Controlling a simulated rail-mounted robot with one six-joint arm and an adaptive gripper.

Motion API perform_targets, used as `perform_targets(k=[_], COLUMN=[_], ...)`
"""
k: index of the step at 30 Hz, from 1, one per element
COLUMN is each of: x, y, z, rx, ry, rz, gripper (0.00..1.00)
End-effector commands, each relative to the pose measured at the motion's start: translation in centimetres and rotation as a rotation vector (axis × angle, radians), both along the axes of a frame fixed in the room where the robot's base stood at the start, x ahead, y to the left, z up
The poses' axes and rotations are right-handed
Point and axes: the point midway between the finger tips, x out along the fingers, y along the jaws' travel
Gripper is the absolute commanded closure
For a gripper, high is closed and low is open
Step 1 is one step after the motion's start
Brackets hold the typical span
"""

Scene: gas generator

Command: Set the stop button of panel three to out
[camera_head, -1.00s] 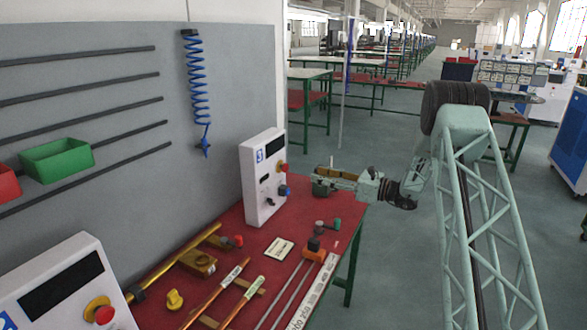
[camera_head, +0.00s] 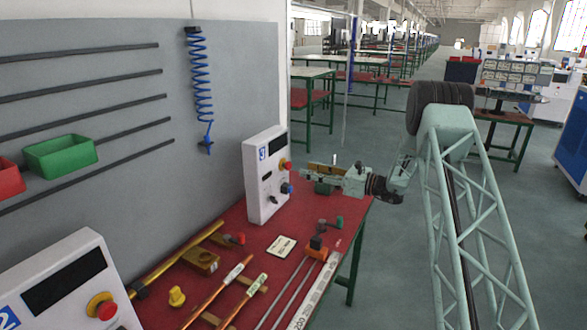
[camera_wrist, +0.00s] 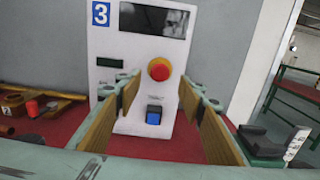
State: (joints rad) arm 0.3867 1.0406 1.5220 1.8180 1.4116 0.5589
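Panel three (camera_head: 258,196) is a white upright box with a blue "3" label and a dark display, standing at the far end of the red bench. It also faces me in the wrist view (camera_wrist: 103,68). Its stop button (camera_wrist: 159,69) is a red mushroom knob on a yellow ring, and it also shows in the head view (camera_head: 287,166). Whether it is in or out I cannot tell. My gripper (camera_wrist: 157,95) is open and empty, its wood-coloured finger pads on either side of the button's line, apart from it. In the head view my gripper (camera_head: 309,170) is close to the panel's front.
Another panel, labelled 2 (camera_head: 70,285), stands at the lower left. Pipes, a brass block (camera_head: 203,262) and fittings lie on the bench (camera_head: 226,286). A coiled blue hose (camera_head: 201,90) hangs on the wall.

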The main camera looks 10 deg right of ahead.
Motion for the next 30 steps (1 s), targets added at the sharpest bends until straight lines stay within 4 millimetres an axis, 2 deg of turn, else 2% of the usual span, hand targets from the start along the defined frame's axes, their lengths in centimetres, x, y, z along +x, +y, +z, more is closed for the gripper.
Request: perform_targets(k=[15, 21, 30], x=[4.0, 4.8, 5.0], y=[5.0, 5.9, 6.2], z=[0.0, 0.0, 0.0], rx=[0.001, 0.000, 0.000], ry=[-0.001, 0.000, 0.000], rz=[0.000, 0.000, 0.000], gripper=[0.64, 0.64, 0.64])
